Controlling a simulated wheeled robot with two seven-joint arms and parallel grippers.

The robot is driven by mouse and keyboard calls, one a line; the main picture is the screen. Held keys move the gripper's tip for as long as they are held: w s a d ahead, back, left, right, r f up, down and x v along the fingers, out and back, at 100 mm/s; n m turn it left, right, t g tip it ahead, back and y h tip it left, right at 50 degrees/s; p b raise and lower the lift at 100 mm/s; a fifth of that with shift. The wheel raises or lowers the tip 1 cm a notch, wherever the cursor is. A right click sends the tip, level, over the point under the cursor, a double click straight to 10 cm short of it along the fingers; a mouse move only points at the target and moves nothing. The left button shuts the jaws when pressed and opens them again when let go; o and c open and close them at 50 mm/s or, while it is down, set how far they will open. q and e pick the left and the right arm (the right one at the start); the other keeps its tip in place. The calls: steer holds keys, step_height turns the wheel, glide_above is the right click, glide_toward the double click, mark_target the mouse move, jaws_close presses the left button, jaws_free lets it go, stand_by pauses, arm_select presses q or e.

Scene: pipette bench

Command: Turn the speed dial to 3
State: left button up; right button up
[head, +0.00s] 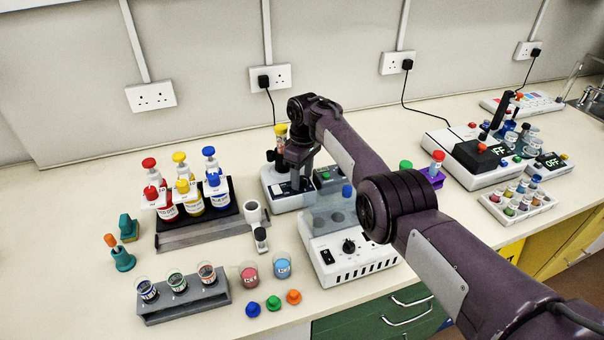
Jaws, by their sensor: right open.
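A black dial (348,246) sits on the front of a white box (352,268) with a switch to its left and a see-through blue-grey top. I cannot read any marks around the dial. Behind it stands a smaller white device (283,203) with a dark panel. My right gripper (292,182) points down over this smaller device, open, its fingertips small and partly hidden. A yellow-capped item (281,131) shows just behind the gripper; whether they touch I cannot tell. My left gripper is out of view.
Red, yellow and blue bottles (188,203) stand in a rack at left. A grey tube rack (183,298), two beakers (265,271) and loose caps (273,303) lie in front. A balance-like white device (474,158) and a vial tray (518,203) stand at right. My right arm covers the middle right.

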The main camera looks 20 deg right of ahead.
mark_target(303, 176)
step_height(303, 176, up, 8)
steer(key=p, duration=0.6)
steer(key=shift+w+d, duration=0.1)
steer(key=shift+d, duration=0.05)
steer(key=shift+f, duration=0.15)
